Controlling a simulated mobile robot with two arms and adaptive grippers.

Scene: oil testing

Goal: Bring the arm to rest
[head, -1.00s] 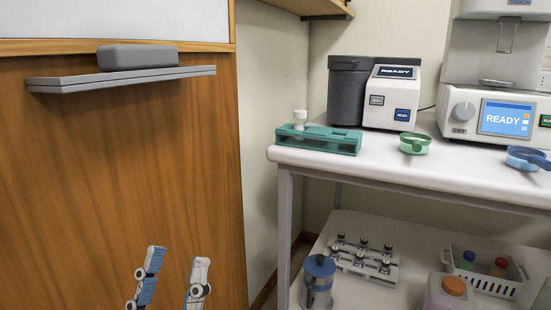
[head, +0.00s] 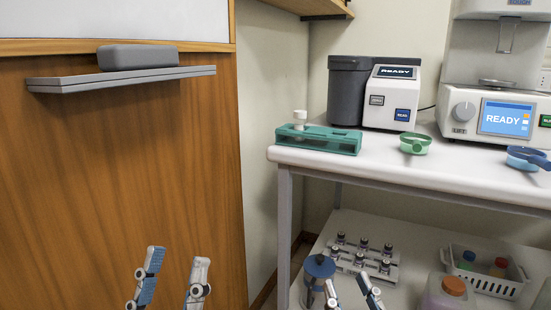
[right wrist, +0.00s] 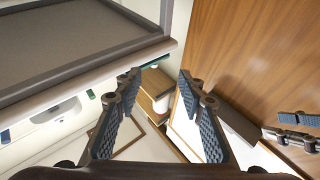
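My left gripper (head: 172,275) is at the bottom of the head view, in front of the wooden panel. Its two fingers are apart with nothing between them. My right gripper (head: 350,291) shows at the bottom of the head view, in front of the lower shelf and near the blue-lidded jug. In the right wrist view the right gripper (right wrist: 160,85) has its two fingers wide apart and empty. Part of my left gripper (right wrist: 297,130) shows at the right edge of that view.
The white bench (head: 400,170) carries a teal rack (head: 318,140), a grey-and-white device (head: 391,98) and a green ring holder (head: 415,146). The lower shelf holds a blue-lidded jug (head: 318,272), a vial rack (head: 352,264) and a white basket (head: 520,275). A wooden panel (head: 120,190) stands left.

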